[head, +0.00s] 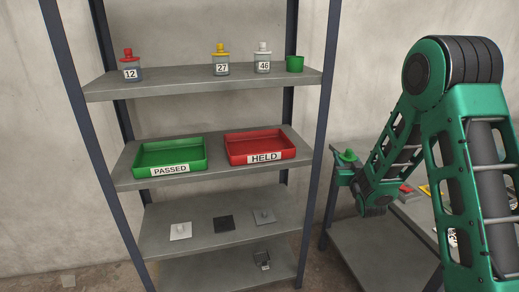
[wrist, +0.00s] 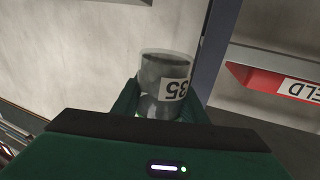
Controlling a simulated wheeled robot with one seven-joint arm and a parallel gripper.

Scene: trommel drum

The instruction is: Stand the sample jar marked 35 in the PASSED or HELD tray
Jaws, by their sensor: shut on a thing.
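The sample jar marked 35 (wrist: 163,75) is a clear jar with dark contents and a white label, which reads upside down in the wrist view. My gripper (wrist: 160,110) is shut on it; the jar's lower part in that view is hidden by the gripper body. In the head view my gripper (head: 346,172) is right of the shelf rack, with a green knobbed lid (head: 347,155) showing above it. The green PASSED tray (head: 170,155) and the red HELD tray (head: 260,148) stand empty on the rack's second shelf. The HELD tray also shows at the right in the wrist view (wrist: 275,85).
Jars marked 12 (head: 130,68), 27 (head: 221,67) and 46 (head: 263,64) and a green cup (head: 295,64) stand on the top shelf. A dark rack post (head: 325,110) is between my gripper and the trays. A side table (head: 365,240) is below my arm.

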